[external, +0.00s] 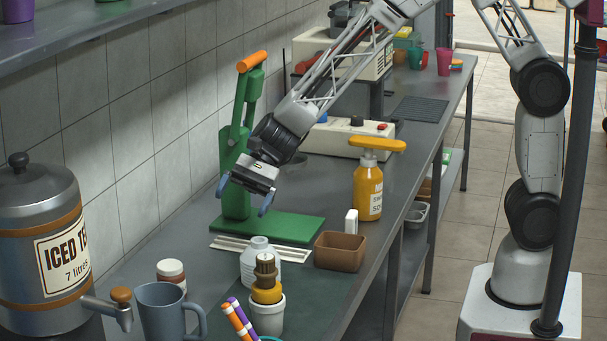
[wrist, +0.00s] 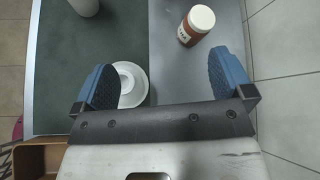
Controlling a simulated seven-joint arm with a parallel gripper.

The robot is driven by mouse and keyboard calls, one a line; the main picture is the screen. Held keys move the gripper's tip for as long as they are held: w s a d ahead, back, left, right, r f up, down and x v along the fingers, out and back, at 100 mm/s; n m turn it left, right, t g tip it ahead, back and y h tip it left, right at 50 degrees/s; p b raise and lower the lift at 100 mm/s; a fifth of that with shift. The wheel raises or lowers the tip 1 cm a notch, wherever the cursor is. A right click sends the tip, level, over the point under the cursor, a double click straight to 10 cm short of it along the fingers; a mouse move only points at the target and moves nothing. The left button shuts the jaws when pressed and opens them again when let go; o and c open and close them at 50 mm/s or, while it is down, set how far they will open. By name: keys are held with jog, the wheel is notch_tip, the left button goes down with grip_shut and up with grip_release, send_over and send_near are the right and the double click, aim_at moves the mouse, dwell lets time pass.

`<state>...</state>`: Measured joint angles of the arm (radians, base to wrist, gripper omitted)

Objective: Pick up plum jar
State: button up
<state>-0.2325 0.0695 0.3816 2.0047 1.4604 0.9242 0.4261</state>
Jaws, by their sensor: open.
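A small jar with a white lid and a reddish-brown body (external: 171,274), which I take to be the plum jar, stands on the counter behind the blue mug. In the wrist view the jar (wrist: 196,26) is upright near the top, with a pale label whose text is too small to read. My gripper (external: 243,197) is open and empty, high above the counter near the green press. In the wrist view its blue fingers (wrist: 160,66) are apart, and the jar lies beyond their tips, toward the right finger. Nothing touches the jar.
A white bottle (external: 261,266) stands near the jar and shows from above beside the left finger (wrist: 128,84). The green press (external: 270,228) stands by the wall.

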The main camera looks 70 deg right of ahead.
aim_at(173, 280)
jog(key=w+a+f+m+t, duration=0.1)
jog(key=w+a+f+m, duration=0.1)
jog(key=w+f, duration=0.1)
jog(key=w+a+f+m+t, duration=0.1)
jog(key=w+a+f+m, duration=0.1)
jog(key=f, duration=0.3)
jog(key=w+a+f+m+y, duration=0.1)
jog(key=w+a+f+m, duration=0.2)
jog(key=w+f, duration=0.1)
jog(key=shift+w+a+f+t, duration=0.2)
jog(key=shift+a+f+t, duration=0.1)
jog(key=shift+a+t, duration=0.1)
jog(key=shift+x, duration=1.25)
jog(key=shift+x, duration=2.6)
jog(key=c, duration=1.1)
